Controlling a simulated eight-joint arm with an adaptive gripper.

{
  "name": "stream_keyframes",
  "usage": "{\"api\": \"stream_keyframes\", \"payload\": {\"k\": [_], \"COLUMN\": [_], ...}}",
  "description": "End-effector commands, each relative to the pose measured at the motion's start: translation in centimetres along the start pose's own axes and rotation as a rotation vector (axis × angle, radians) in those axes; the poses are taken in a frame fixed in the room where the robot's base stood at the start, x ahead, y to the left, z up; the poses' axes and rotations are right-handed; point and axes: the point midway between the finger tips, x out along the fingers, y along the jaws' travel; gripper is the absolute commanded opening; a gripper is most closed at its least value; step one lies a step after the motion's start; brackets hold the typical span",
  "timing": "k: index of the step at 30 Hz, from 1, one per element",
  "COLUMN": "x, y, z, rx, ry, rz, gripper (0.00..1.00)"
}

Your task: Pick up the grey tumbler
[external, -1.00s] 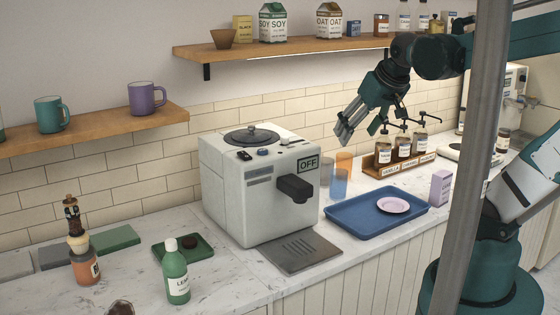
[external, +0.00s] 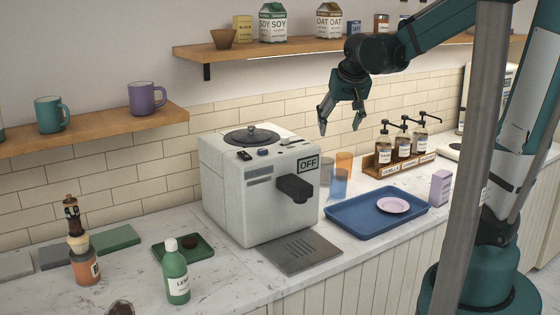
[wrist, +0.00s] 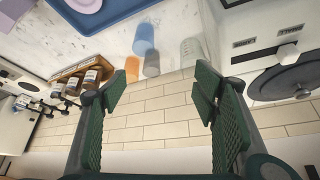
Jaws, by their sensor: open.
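The grey tumbler (wrist: 151,63) stands on the counter near the back wall in the wrist view, beside an orange tumbler (wrist: 133,68) and behind a blue one (wrist: 143,38). In the external view the grey tumbler (external: 326,173) shows just right of the coffee machine, partly hidden. My gripper (external: 340,122) is open and empty, pointing down above the tumblers and clear of them. In the wrist view the gripper's fingers (wrist: 160,92) are spread wide, with the grey tumbler beyond the gap between them.
A clear glass (wrist: 191,50) stands nearer the coffee machine (external: 255,195). A blue tray (external: 352,221) with a pink plate (external: 393,205) lies in front of the tumblers. A rack of syrup bottles (external: 383,170) stands to the right. A shelf (external: 240,50) is on the wall.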

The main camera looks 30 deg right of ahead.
Motion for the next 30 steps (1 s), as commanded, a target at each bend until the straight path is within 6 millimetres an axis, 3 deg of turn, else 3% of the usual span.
{"api": "stream_keyframes", "payload": {"k": [12, 30], "x": [6.6, 17.4], "y": [-0.2, 0.0], "z": [-4.2, -8.6], "rx": [0.127, 0.313], "ry": [-0.004, 0.012], "rz": [0.081, 0.200], "gripper": [0.60, 0.60]}}
